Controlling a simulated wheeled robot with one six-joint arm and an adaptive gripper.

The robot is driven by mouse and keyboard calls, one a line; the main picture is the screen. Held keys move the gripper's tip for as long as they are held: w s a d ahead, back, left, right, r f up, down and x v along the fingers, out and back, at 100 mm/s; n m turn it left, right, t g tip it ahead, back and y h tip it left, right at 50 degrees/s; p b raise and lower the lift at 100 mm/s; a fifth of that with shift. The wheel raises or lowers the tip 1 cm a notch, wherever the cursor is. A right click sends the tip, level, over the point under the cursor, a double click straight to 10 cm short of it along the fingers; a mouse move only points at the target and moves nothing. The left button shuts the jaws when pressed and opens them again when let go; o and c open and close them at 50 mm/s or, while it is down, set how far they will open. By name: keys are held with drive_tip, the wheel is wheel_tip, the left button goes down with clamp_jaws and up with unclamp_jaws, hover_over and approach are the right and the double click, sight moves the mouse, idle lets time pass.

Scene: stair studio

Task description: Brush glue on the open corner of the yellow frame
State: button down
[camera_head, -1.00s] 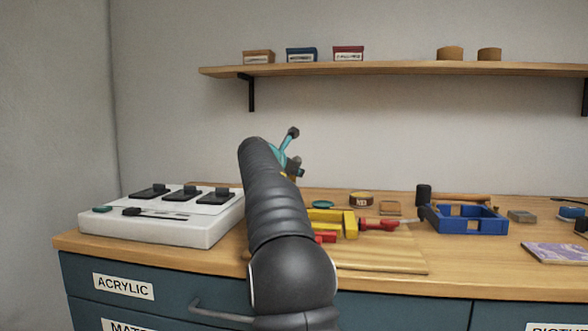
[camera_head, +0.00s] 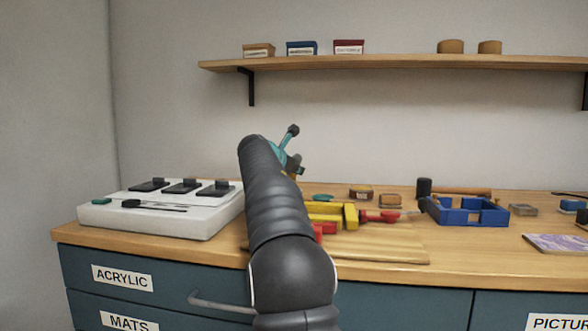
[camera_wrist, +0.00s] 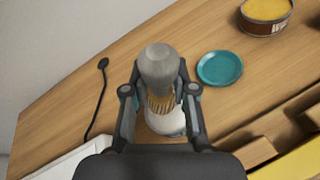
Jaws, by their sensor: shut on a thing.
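The yellow frame (camera_head: 350,216) lies on a wooden board on the bench, partly hidden behind my arm. A yellow edge of it shows at the lower right of the wrist view (camera_wrist: 292,164). Its open corner cannot be made out. My gripper (camera_wrist: 160,98) is shut on a brush-like tool (camera_wrist: 159,65) with a grey rounded end and tan bristle-like part. A whitish round thing (camera_wrist: 166,123) shows just below the bristles; I cannot tell whether they touch. In the head view my gripper is mostly hidden behind my arm.
A teal disc (camera_wrist: 220,68) and an amber-topped tin (camera_wrist: 266,12) stand nearby. A red clamp (camera_head: 378,217) lies beside the frame. A blue frame (camera_head: 466,211) and a mallet (camera_head: 424,188) are to the right. A white unit (camera_head: 160,215) stands left. A shelf (camera_head: 400,68) hangs above.

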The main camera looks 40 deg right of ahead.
sight(294, 156)
drive_tip(key=shift+f+b, duration=0.45)
drive_tip(key=shift+f, duration=0.3)
idle(1.1)
drive_tip(key=shift+r, duration=0.1)
wheel_tip(294, 156, up, 5)
drive_tip(key=p, duration=0.5)
drive_tip(key=shift+r, duration=0.95)
